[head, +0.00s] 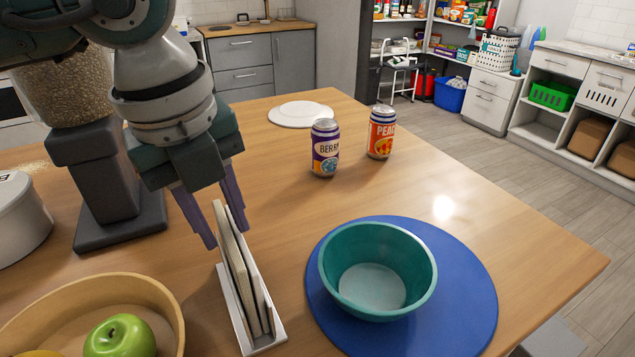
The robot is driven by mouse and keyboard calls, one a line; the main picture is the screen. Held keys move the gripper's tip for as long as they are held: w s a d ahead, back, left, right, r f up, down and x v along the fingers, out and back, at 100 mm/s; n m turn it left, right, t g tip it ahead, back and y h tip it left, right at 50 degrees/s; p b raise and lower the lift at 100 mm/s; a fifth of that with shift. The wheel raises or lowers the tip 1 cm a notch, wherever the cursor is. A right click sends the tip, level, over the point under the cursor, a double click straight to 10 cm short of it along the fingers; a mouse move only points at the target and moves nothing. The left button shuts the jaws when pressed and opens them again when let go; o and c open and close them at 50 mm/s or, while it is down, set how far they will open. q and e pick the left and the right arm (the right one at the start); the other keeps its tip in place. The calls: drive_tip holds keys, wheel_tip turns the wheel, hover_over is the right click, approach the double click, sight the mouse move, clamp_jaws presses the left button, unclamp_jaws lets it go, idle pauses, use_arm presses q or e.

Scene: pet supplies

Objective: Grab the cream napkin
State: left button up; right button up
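A white napkin holder (275,325) stands on the wooden table in the lower middle of the head view. Thin cream napkins (237,268) stand upright in it, side by side. My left gripper (226,233) points down at the far end of the holder. Its two purple fingers are apart, one to the left of the napkins and the other at their far right side. I see no napkin clamped between the fingers. The gripper hides part of the table behind it. My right gripper is not in view.
A teal bowl (420,278) on a blue round mat (470,305) is right of the holder. A wooden bowl (165,296) with a green apple (120,336) is left. Two cans, purple (325,150) and orange (381,135), stand behind. A grain dispenser (95,185) stands left.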

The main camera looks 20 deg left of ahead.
use_arm(q)
clamp_jaws()
idle(1.0)
